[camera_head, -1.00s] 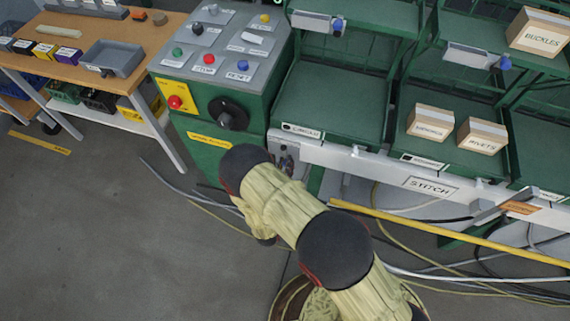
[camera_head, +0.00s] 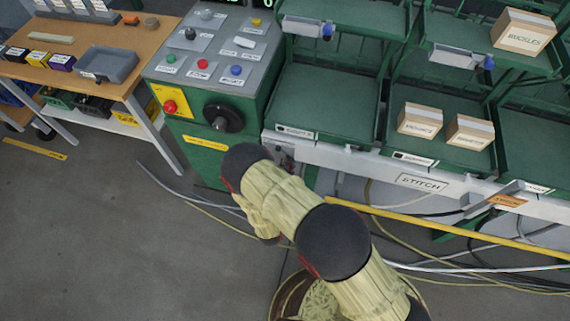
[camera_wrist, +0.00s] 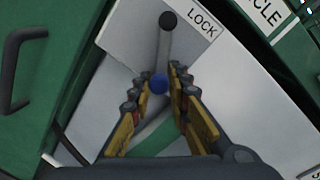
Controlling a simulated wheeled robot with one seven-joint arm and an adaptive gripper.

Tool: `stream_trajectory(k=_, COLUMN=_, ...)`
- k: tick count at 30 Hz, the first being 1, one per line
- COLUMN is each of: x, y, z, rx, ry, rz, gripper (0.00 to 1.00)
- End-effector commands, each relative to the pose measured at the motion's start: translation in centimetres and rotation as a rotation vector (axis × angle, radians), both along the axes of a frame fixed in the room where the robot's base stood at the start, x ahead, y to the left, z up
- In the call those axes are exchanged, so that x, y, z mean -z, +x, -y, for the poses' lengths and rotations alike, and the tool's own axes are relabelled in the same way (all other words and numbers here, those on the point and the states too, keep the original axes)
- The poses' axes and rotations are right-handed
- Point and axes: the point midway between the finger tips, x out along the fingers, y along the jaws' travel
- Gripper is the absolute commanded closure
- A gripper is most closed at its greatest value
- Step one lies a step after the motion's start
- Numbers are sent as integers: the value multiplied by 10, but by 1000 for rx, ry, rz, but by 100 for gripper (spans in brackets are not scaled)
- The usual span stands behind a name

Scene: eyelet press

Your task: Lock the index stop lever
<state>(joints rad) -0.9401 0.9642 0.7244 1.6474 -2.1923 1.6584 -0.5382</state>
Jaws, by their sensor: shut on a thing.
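In the wrist view the index stop lever (camera_wrist: 164,55) is a grey bar on a pale plate. It has a round black piece at its upper end, beside a LOCK label (camera_wrist: 202,23), and a blue knob (camera_wrist: 159,84) at its lower end. My gripper (camera_wrist: 156,80) is shut on the lever at the blue knob, with the knob between its two ribbed fingertips. The lever's bar runs almost straight up from the knob in this view. In the head view my arm hides most of the gripper and the lever.
A green control cabinet (camera_head: 205,157) with buttons and a black rotary knob (camera_head: 224,117) stands left of my arm. Green shelves (camera_head: 325,105) with small boxes are at the right. A yellow bar (camera_head: 460,232) and loose cables lie below. Open floor (camera_head: 90,230) is at the left.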

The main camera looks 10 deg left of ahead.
Motion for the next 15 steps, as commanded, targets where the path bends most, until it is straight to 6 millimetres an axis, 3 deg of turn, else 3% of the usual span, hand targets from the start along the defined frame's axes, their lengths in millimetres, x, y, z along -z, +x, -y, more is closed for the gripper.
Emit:
stream_trajectory(k=1, x=0, y=0, z=-3, rx=-7, ry=0, rz=1, gripper=100)
stream_trajectory(k=2, x=0, y=0, z=-3, rx=-7, ry=0, rz=1, gripper=81)
stream_trajectory(k=10, x=0, y=0, z=-2, rx=-3, ry=1, rz=1, gripper=66)
stream_trajectory(k=15, x=0, y=0, z=-1, rx=-3, ry=1, rz=0, gripper=65)
